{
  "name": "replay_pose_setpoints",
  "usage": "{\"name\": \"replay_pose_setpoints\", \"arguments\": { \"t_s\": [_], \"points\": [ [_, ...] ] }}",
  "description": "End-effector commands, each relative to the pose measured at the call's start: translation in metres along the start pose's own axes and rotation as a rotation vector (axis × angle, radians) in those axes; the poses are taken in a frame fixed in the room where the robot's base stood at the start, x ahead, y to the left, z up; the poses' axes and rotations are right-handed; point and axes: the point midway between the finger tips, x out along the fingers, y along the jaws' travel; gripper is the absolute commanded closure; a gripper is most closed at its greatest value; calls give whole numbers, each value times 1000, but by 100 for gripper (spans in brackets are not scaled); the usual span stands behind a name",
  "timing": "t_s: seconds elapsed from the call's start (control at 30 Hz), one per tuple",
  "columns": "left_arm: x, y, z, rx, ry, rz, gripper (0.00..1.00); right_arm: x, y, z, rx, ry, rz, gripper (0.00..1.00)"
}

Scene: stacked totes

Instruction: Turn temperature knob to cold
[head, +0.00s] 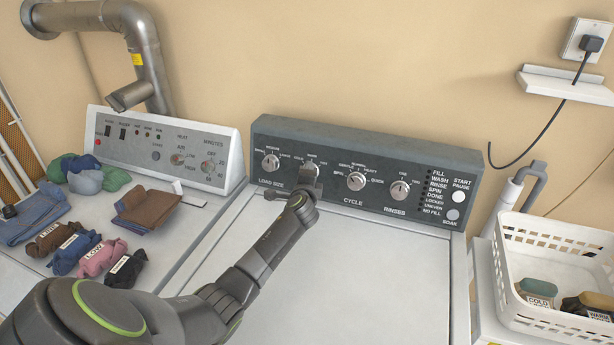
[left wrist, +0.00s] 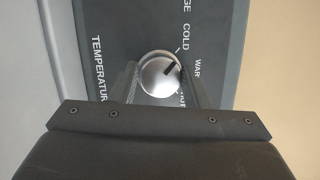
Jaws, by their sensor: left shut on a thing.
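The washer's dark control panel (head: 262,137) carries a row of silver knobs. My left arm reaches over the white lid, and my left gripper (head: 308,184) is at the second knob from the left, largely covering it. In the left wrist view, my left gripper (left wrist: 159,78) is shut on the round silver temperature knob (left wrist: 157,82), with a finger on each side. The panel lettering there reads TEMPERATURE, COLD and part of WARM, with more lettering hidden by a finger. The knob's dark pointer line aims up and right, roughly between COLD and WARM. My right gripper is not in view.
The load size knob (head: 270,163) is left of my gripper, and the cycle knob (head: 356,181) is right. A white dryer panel (head: 125,150) with folded clothes in front stands left. A white basket (head: 560,232) holds labelled items at right. The washer lid (head: 370,270) is clear.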

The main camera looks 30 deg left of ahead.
Motion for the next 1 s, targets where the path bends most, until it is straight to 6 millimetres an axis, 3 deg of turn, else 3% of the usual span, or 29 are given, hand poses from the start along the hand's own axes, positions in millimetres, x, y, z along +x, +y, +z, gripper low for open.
{"name": "replay_pose_setpoints", "arguments": {
  "t_s": [0.13,0.17,0.3,0.67,1.0],
  "points": [
    [0,1,0,-4,1,3,81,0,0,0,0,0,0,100],
    [0,1,0,-3,1,3,54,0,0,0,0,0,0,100],
    [0,1,0,-2,0,2,36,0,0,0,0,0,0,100],
    [-3,1,0,0,0,0,36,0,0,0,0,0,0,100],
    [-40,2,-1,-2,1,1,36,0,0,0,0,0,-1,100]
  ]
}}
